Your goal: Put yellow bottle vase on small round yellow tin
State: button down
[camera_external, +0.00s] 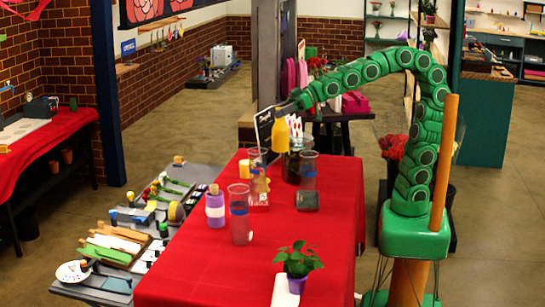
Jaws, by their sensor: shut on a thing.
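The yellow bottle vase (281,137) is held above the far part of the red-covered table. My gripper (284,112) is at the left end of the green arm, shut on the vase's upper part. The vase looks upright; behind it are dark items, and its gap to the things below is hard to judge.
Clear tumblers with blue bands (240,225) stand close together on the red table (200,262). A purple bottle with a cork (215,208) stands to their left, a potted plant (297,262) at the front. The right middle of the table is clear. A low tool bench (125,270) lies left.

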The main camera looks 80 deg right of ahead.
jog(key=w+d+m+t+h, duration=0.1)
jog(key=w+d+m+h, duration=0.2)
jog(key=d, duration=1.1)
jog(key=w+d+m+t+h, duration=0.1)
jog(key=w+d+m+h, duration=0.25)
jog(key=d, duration=1.05)
jog(key=w+f, duration=1.4)
jog(key=f, duration=0.4)
jog(key=shift+d+n, duration=0.3)
jog(key=shift+n, duration=0.05)
jog(key=c, duration=0.6)
grip_release()
jog(key=shift+w, duration=0.1)
